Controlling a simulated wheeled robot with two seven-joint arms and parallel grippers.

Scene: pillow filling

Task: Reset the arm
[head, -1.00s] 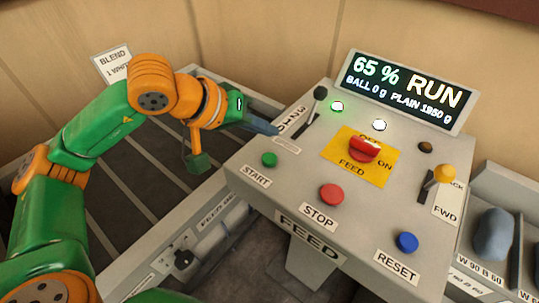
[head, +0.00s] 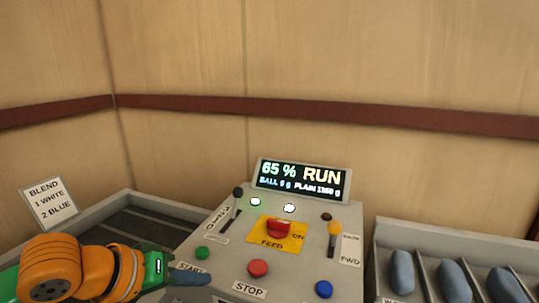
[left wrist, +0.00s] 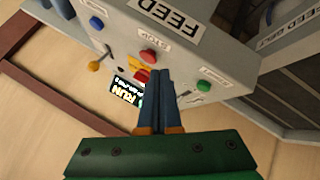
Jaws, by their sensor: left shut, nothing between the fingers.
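My left arm comes in at the lower left of the head view. Its gripper (head: 205,277) is shut and empty, its blue-grey fingers over the left front of the control panel (head: 300,268), partly covering the START label. In the left wrist view the gripper's two fingers (left wrist: 160,74) lie together and point toward the panel, with the red STOP button (left wrist: 149,56) and green START button (left wrist: 204,86) on either side. I cannot tell how far the fingertips are from the panel. My right gripper is out of view.
The display (head: 300,180) reads 65 % RUN. A red FEED knob (head: 279,229), a black-knobbed lever (head: 238,192), a yellow lever (head: 334,228) and a blue button (head: 324,289) stand on the panel. Bins with blue-grey pieces (head: 402,272) are at right; a blend sign (head: 48,203) stands at left.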

